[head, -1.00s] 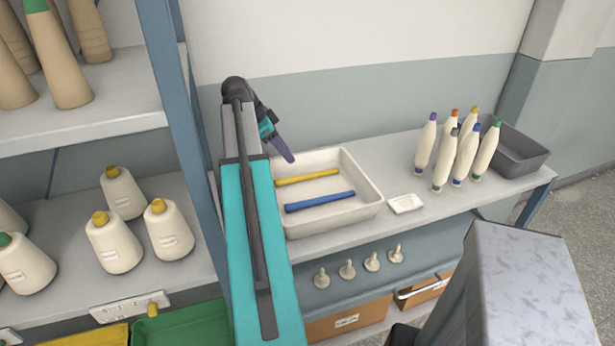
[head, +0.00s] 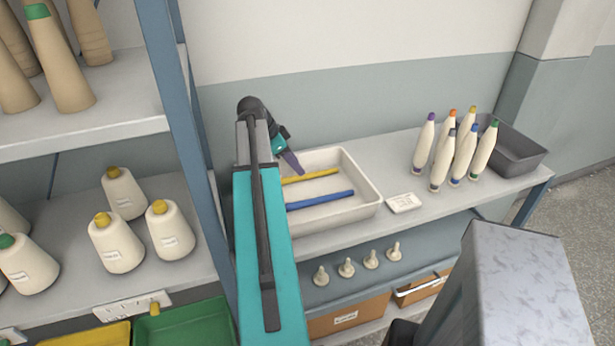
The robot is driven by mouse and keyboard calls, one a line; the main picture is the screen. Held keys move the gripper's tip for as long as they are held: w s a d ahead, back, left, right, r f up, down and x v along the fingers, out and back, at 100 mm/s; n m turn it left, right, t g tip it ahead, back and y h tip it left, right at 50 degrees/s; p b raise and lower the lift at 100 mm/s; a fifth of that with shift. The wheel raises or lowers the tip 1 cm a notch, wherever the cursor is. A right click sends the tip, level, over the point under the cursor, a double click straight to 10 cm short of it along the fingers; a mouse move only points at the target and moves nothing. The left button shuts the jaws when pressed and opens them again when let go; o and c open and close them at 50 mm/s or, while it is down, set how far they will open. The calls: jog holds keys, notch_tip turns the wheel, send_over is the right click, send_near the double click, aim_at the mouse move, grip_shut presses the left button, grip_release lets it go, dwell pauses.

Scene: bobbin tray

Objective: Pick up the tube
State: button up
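A yellow tube (head: 312,175) and a blue tube (head: 322,200) lie apart in the white tray (head: 366,192) on the bench, roughly parallel. The yellow one is nearer the wall. The task does not say which tube is meant. My gripper (head: 295,168) points down, with its dark purplish end over the left part of the tray, close to the left end of the yellow tube in the picture. I cannot tell whether it touches that tube or whether its fingers are open. My arm hides the tray's left side.
A blue shelf post (head: 185,120) rises close to the left of my arm. The bench between tray and bobbins is mostly clear.

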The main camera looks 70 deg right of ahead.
aim_at(307, 176)
jog(key=shift+f, duration=0.15)
jog(key=shift+p+x, duration=0.75)
jog(key=shift+x, duration=0.15)
jog(key=shift+p+x, duration=0.45)
jog(key=shift+x, duration=1.1)
jog(key=shift+s, duration=0.1)
grip_shut()
